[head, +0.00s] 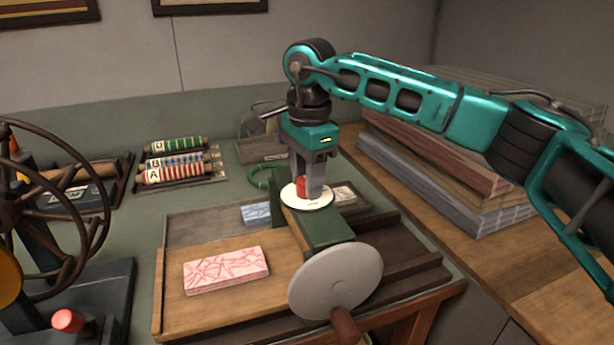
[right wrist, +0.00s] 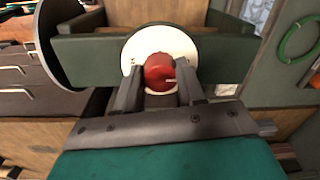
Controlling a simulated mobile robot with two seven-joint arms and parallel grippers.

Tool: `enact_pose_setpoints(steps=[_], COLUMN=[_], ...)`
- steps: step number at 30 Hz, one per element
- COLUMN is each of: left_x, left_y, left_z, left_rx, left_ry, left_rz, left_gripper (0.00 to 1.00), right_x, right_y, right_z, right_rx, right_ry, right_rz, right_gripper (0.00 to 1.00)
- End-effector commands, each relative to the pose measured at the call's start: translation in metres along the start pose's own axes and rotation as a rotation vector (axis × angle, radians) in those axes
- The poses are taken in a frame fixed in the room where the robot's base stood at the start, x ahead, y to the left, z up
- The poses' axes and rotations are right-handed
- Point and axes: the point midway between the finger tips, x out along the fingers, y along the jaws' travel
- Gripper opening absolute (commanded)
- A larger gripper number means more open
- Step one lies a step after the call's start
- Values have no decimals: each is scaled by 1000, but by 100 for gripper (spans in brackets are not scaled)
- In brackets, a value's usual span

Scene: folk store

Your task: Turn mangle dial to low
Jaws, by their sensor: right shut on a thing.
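The dial is a red knob (head: 301,184) on a round white plate (head: 320,201), set on top of a dark green beam (head: 328,228). My right gripper (head: 311,188) points down at it from above and is shut on the knob. In the right wrist view the red knob (right wrist: 159,71) sits between the two fingers of my right gripper (right wrist: 160,82). My left gripper is not in view.
A grey disc (head: 335,280) with a handle stands at the beam's front end. A red-patterned block (head: 226,270) lies on the wooden bed (head: 180,310). Stacked boards (head: 440,175) stand right; a dark spoked wheel (head: 85,215) stands left. Labelled rollers (head: 180,168) lie behind.

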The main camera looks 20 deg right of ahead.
Motion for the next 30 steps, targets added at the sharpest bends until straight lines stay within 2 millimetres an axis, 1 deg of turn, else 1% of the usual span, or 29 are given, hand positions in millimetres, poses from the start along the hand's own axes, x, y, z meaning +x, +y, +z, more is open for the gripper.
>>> enact_pose_setpoints(steps=[5,11,17,30], left_x=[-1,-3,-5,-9], left_y=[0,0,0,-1], left_z=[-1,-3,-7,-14], left_rx=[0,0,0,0], left_ry=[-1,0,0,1], left_rz=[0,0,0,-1], left_gripper=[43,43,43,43], right_x=[-1,-1,-1,-1], right_y=[0,0,0,-1], right_z=[0,1,1,1], right_rx=[28,124,287,704], right_ry=[1,5,13,32], right_rz=[0,0,0,-1], right_gripper=[9,9,9,9])
